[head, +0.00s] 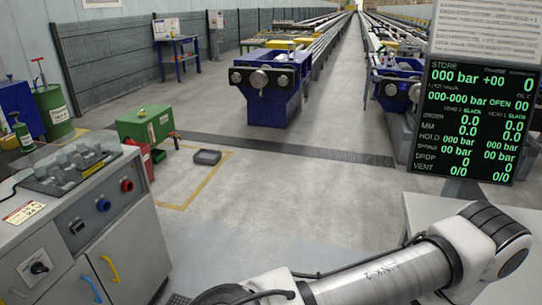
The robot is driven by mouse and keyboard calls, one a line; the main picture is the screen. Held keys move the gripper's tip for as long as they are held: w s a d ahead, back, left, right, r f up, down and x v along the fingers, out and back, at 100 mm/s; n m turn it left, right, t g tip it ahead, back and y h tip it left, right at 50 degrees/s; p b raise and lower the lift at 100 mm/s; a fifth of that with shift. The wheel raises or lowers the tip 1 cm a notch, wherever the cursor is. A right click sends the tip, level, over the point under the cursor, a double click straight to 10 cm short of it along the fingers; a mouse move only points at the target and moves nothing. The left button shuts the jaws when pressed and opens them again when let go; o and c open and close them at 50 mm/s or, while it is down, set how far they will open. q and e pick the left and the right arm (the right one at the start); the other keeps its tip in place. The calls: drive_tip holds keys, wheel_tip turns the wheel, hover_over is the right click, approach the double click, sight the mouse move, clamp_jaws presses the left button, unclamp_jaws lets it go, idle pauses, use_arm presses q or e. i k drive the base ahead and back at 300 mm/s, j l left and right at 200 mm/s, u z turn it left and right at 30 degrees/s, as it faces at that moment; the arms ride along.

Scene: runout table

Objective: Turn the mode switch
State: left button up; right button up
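A black rotary switch (39,268) with a pale pointer mark sits on a white plate, low on the front of the grey control cabinet (130,235) at the left. It looks like the mode switch; its label is too small to read. Neither of my grippers shows in the head view. Only links of one of my arms cross the bottom right, well apart from the cabinet.
A red knob (127,185), a blue knob (103,205) and yellow and blue door handles stick out of the cabinet front. A display (478,122) stands at the right. A green box (145,126) stands behind the cabinet.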

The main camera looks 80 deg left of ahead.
sight(38, 266)
drive_tip(key=u, duration=0.45)
drive_tip(key=j+u, duration=0.1)
drive_tip(key=u, duration=0.4)
drive_tip(key=i+u, duration=0.1)
drive_tip(key=u, duration=1.25)
drive_tip(key=i+u, duration=0.1)
drive_tip(key=u, duration=0.4)
